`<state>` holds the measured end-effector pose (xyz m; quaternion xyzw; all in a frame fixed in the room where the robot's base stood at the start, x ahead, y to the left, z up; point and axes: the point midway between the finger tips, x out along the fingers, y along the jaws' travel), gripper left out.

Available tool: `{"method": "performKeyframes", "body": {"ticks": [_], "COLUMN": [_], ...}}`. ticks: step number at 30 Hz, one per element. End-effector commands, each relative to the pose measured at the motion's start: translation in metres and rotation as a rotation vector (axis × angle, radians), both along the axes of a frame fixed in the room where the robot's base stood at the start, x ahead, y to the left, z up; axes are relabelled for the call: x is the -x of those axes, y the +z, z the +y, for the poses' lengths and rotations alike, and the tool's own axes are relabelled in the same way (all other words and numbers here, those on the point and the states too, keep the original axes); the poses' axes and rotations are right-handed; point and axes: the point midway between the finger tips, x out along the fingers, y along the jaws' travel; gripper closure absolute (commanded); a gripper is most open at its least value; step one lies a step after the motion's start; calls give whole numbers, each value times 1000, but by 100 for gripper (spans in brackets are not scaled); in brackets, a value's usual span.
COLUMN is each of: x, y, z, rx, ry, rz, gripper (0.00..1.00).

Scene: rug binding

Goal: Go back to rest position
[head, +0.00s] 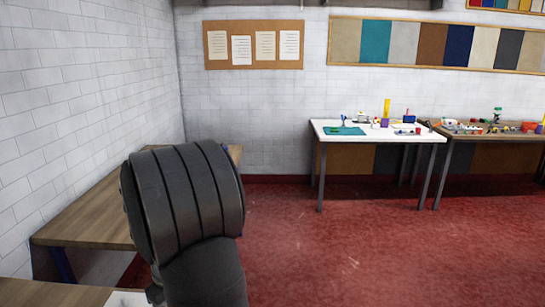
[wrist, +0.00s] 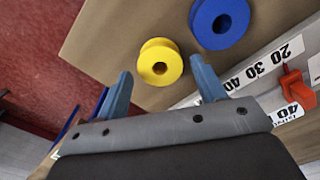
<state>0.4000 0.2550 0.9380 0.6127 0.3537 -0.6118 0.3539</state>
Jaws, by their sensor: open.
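My gripper (wrist: 163,88) shows in the wrist view with its two blue-grey fingers spread apart and nothing between them. It is above a wooden bench top (wrist: 120,35). A yellow spool (wrist: 160,62) lies on the bench just beyond the fingertips, in line with the gap between them. A blue spool (wrist: 220,22) lies further up and to the right. In the head view a dark, ribbed part of my arm fills the lower left, and the gripper is hidden there.
A white scale with numbers (wrist: 262,72) and a red clip (wrist: 295,85) lie right of my gripper. In the head view, a wooden bench (head: 90,215) runs along the left wall. A white table (head: 330,135) and a wooden table (head: 460,137) hold small items. Red floor (head: 370,250) is clear.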

Motion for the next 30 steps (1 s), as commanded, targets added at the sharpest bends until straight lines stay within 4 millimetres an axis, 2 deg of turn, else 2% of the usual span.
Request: {"method": "performKeyframes", "body": {"ticks": [3, 6, 13, 25, 30], "x": [1, -1, 0, 0, 0], "y": [-23, 0, 19, 21, 9], "z": [-1, 1, 0, 0, 0], "rx": [2, -3, 0, 0, 2], "ry": [0, 0, 0, 0, 0], "rz": [4, -5, -1, 0, 2], "gripper": [36, 36, 36, 36, 36]}}
